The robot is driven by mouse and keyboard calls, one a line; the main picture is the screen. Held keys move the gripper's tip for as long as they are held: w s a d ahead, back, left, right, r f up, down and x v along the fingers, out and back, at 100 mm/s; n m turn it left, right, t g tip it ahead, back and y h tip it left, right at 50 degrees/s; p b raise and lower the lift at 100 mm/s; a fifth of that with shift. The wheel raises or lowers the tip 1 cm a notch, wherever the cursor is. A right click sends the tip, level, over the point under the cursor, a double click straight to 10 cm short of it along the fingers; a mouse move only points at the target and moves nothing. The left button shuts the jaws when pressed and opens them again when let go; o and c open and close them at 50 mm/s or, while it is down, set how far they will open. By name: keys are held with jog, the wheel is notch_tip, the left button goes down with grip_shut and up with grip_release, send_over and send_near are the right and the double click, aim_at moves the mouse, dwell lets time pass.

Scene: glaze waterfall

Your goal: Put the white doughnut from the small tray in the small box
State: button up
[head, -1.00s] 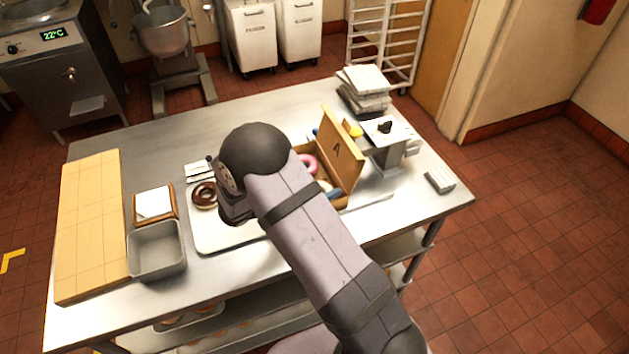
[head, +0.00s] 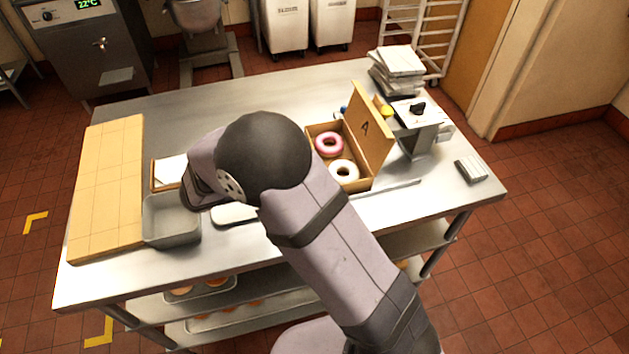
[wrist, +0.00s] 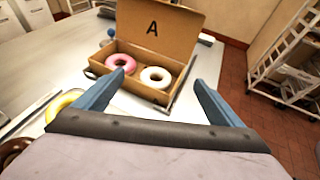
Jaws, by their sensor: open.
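A white doughnut (head: 344,171) lies in the small open cardboard box (head: 371,184), whose raised lid is marked A. A pink doughnut (head: 329,145) lies beside it in the same box. The wrist view shows the white doughnut (wrist: 156,77) on the right and the pink doughnut (wrist: 121,65) on the left. My gripper (wrist: 158,82) is open, its two blue fingers apart and empty, short of the box and clear of the doughnuts. In the head view my arm hides the fingers and much of the tray (head: 236,214).
A grey bin (head: 171,222) and a wooden board (head: 108,190) stand at the left of the steel table. A yellow ring (wrist: 62,105) and a dark brown doughnut (wrist: 12,150) show at lower left in the wrist view. A dispenser (head: 418,125) stands right of the box.

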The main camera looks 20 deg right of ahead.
jog(key=s+d+f+m+g+y, duration=0.2)
jog(key=s+d+m+g+y, duration=0.1)
jog(key=s+m, duration=0.3)
jog(key=s+d+f+m+g+y, duration=0.2)
jog(key=s+d+m+g+y, duration=0.15)
jog(key=s, duration=0.35)
jog(key=s+a+f+m+t+y, duration=0.1)
jog(key=s+a+m+y, duration=0.4)
jog(key=m, duration=0.8)
jog(key=shift+s+t+y, duration=0.35)
jog(key=shift+s+y, duration=0.2)
jog(key=shift+s, duration=0.3)
